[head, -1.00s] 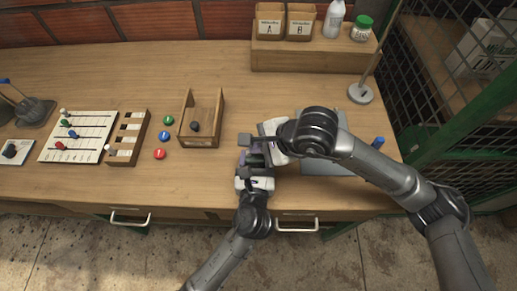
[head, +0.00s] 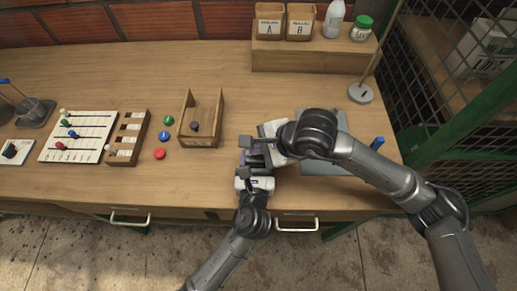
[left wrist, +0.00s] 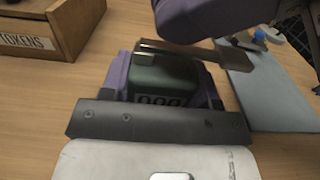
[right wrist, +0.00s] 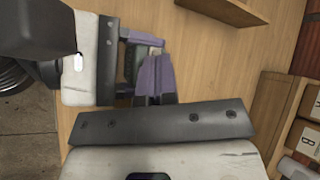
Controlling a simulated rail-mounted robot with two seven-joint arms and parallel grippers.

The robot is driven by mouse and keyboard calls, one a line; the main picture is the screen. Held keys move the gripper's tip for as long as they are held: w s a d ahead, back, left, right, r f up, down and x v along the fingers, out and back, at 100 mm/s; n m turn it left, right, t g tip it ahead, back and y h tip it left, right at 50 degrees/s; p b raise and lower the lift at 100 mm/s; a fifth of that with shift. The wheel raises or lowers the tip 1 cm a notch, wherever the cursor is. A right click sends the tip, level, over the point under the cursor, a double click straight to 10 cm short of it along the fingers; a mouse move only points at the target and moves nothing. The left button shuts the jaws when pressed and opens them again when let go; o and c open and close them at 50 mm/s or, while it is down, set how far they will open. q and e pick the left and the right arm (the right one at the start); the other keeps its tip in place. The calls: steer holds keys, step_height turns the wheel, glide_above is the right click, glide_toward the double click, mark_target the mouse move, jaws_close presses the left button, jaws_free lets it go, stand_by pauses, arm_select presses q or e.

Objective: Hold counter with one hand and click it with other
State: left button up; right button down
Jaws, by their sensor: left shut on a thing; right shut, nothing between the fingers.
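The counter (left wrist: 163,80) is a small dark green box with a digit window on its near side, seen in the left wrist view. The window seems to read zeros, partly covered at its lower edge. My left gripper (head: 256,167) is shut on it, a purple finger on each side. My right gripper (head: 254,146) is shut and empty, with its purple fingers (right wrist: 153,80) close together by the counter's top. A flat dark bar lies over the top; I cannot tell whether the fingertips touch it. In the head view the grippers mostly hide the counter.
A wooden tokens box (head: 200,128) stands left of the grippers, with green, blue and red tokens (head: 160,154) beside it. A grey-blue mat (head: 325,168) lies under my right arm. A shelf with bins A and B (head: 284,28) stands behind. A rod stand (head: 361,93) is at right.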

steer(key=shift+f, duration=0.35)
stand_by(0.3)
steer(key=shift+r, duration=1)
steer(key=shift+r, duration=0.1)
steer(key=shift+a+r, duration=0.15)
steer(key=shift+r, duration=2.25)
arm_select(q)
steer(key=o, duration=1)
steer(key=shift+o, duration=0.2)
steer(key=shift+s, duration=0.1)
